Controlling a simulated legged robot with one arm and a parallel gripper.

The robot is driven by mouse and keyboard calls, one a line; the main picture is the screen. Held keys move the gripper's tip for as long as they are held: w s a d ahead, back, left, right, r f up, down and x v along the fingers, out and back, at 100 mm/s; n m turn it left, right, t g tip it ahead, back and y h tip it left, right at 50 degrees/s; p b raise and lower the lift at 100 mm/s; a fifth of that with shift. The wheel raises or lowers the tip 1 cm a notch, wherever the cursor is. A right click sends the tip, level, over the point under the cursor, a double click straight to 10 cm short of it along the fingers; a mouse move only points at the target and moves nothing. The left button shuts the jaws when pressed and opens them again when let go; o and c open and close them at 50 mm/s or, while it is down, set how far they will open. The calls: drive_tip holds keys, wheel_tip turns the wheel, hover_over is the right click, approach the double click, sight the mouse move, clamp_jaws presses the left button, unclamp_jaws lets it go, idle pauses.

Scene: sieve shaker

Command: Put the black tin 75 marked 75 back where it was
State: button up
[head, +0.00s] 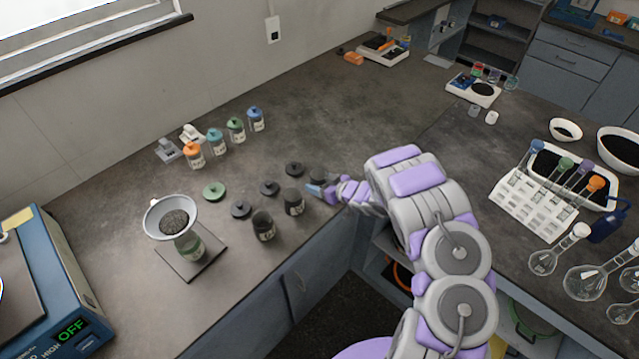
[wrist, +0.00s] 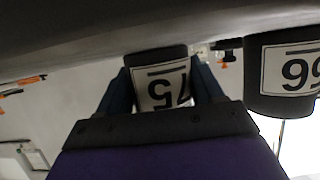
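The black tin 75 (wrist: 160,85) sits between my gripper's (wrist: 160,95) two fingers in the wrist view, its white label upside down. The fingers lie against both its sides. In the head view the tin (head: 318,175) is a dark shape partly hidden behind my gripper (head: 318,189), near the bench's front edge. I cannot tell if its base touches the bench. Another black tin (wrist: 255,80) stands to the right in the wrist view, its label partly cut off. Two open black tins, one nearer (head: 264,230) and one beside my gripper (head: 294,206), stand left of it in the head view.
Black lids (head: 241,209) lie behind the tins, with a green lid (head: 214,190) to their left. A funnel (head: 170,215) over a jar stands on a plate at left. Several small bottles (head: 194,155) line the back. The bench between bottles and lids is clear.

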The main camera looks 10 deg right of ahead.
drive_tip(key=o, duration=0.4)
drive_tip(key=p+v, duration=0.3)
drive_tip(key=v, duration=0.9)
drive_tip(key=w+d+r+h, duration=0.2)
drive_tip(key=d+r+h, duration=0.2)
drive_tip(key=d, duration=0.2)
drive_tip(key=s+d+r+m+g+h, duration=0.25)
drive_tip(key=s+d+r+h, duration=0.2)
drive_tip(key=r, duration=0.35)
drive_tip(key=s+d+r+m+g+h, duration=0.1)
drive_tip(key=s+d+r+m+h, duration=0.3)
drive_tip(key=r, duration=0.3)
drive_tip(key=s+a+r+g+y, duration=0.1)
drive_tip(key=s+a+r+g, duration=0.1)
drive_tip(key=s+a, duration=0.5)
drive_tip(key=s+a+r+g+y, duration=0.2)
drive_tip(key=s+a, duration=0.5)
drive_tip(key=s, duration=1)
drive_tip(key=s+a+r+g+y, duration=0.1)
drive_tip(key=s+a+r+g, duration=0.3)
drive_tip(key=s, duration=0.9)
drive_tip(key=shift+s+a+m+g+y, duration=0.1)
drive_tip(key=shift+a+m+g+y, duration=0.15)
drive_tip(key=shift+a, duration=0.5)
drive_tip(key=shift+s+a+m+g+y, duration=0.1)
drive_tip(key=shift+a+g, duration=0.2)
drive_tip(key=shift+a, duration=0.45)
